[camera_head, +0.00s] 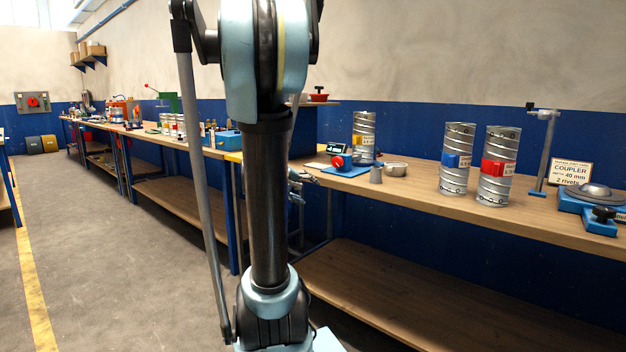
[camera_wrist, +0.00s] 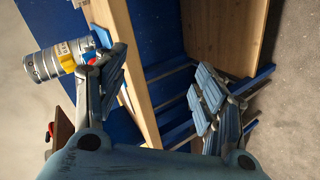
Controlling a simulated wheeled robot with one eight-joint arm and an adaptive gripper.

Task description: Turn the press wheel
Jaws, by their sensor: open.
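I cannot tell for sure which thing is the press wheel. A red wheel-like part (camera_head: 33,102) shows on a grey panel on the far left wall.
The wooden bench (camera_head: 415,190) runs along the wall. A coupler sign (camera_head: 570,173) and a blue-based device (camera_head: 596,205) are at right. The left floor (camera_head: 90,240) is clear.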

